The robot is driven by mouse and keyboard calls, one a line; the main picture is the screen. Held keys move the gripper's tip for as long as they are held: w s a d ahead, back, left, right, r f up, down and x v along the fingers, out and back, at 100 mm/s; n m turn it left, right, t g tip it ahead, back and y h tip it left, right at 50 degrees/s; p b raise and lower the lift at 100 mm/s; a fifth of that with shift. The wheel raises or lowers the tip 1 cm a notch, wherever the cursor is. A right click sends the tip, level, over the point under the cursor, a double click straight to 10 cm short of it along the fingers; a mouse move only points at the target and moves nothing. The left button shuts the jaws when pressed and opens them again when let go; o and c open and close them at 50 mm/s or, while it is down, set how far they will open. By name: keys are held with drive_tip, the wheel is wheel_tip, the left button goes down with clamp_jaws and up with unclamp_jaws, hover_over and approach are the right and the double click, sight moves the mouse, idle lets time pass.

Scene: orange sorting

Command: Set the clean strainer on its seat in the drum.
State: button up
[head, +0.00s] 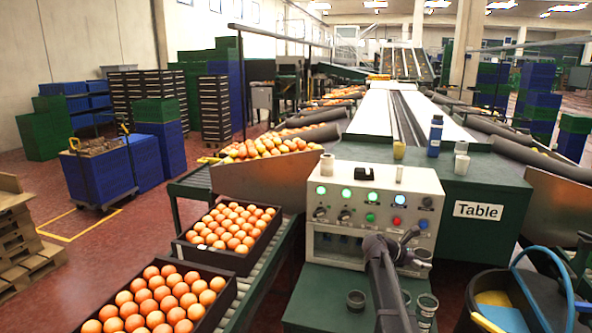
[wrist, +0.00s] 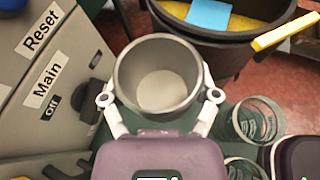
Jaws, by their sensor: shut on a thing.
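My gripper (wrist: 159,98) is shut around a grey, open-topped round cup (wrist: 125,75) with a pale flat bottom. One finger presses on each side. I cannot tell from its plain wall whether this cup is the clean strainer. In the head view my gripper (head: 408,243) is in front of the control box, above the green bench, with the cup (head: 423,257) at its right. Two clear ringed cylinders stand below in the wrist view, one upper (wrist: 256,121) and one lower (wrist: 244,168). I cannot pick out the drum or its seat for certain.
The control box (head: 371,178) stands close behind my gripper. A dark tub (head: 462,318) with yellow and blue things stands at right. Crates of oranges (head: 228,262) line the left conveyor.

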drive_tip(key=shift+f+b, duration=2.8)
drive_tip(key=shift+f, duration=0.15)
wheel_tip(320, 180, up, 27)
drive_tip(key=p, duration=2.6)
drive_tip(key=shift+f+p, duration=0.2)
drive_tip(key=shift+p, duration=0.15)
drive_tip(key=shift+a, duration=0.1)
